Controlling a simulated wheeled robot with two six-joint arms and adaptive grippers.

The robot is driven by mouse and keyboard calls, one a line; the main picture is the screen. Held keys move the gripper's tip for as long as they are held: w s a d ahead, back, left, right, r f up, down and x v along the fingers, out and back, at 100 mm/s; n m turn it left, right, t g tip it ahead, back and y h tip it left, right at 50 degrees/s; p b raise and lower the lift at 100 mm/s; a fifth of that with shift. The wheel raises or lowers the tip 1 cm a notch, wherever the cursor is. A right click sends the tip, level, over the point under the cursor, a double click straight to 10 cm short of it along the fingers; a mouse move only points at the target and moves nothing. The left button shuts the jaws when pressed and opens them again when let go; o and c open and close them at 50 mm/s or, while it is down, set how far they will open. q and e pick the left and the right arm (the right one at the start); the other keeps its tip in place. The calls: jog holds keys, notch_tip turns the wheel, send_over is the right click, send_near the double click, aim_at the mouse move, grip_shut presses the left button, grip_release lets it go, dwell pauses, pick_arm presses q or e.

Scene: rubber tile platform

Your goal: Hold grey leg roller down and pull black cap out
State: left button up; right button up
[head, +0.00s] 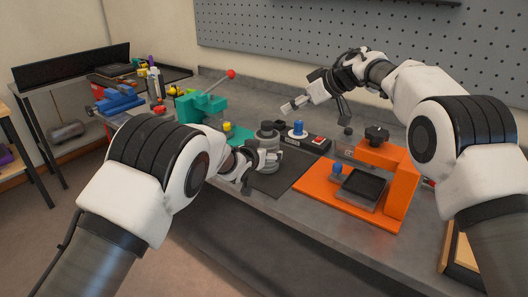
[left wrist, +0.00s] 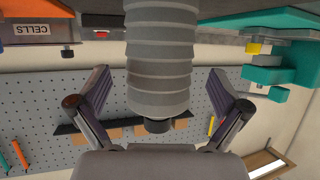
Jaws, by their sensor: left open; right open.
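The grey leg roller (head: 267,158) stands upright on a dark mat, with the black cap (head: 267,127) on its top. In the left wrist view the ribbed roller (left wrist: 160,62) hangs upside down in the picture, its black cap (left wrist: 158,126) at the lower end. My left gripper (head: 262,168) is low at the roller, open, with one finger on each side; in the left wrist view gaps show beside both fingers. My right gripper (head: 314,107) is open and empty, above and to the right of the roller. Its fingers are apart from the cap.
An orange fixture (head: 400,180) with a black tray stands right of the mat (head: 285,178). A blue-topped white piece (head: 298,129) and a black box with a red button (head: 318,142) are behind. A teal press (head: 200,105) with a red-knobbed lever stands left. A pegboard (head: 350,45) backs the bench.

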pick_arm(q)
jog(key=x, duration=0.4)
jog(key=shift+f, duration=0.1)
jog(key=shift+s, duration=0.1)
jog(key=c, duration=1.2)
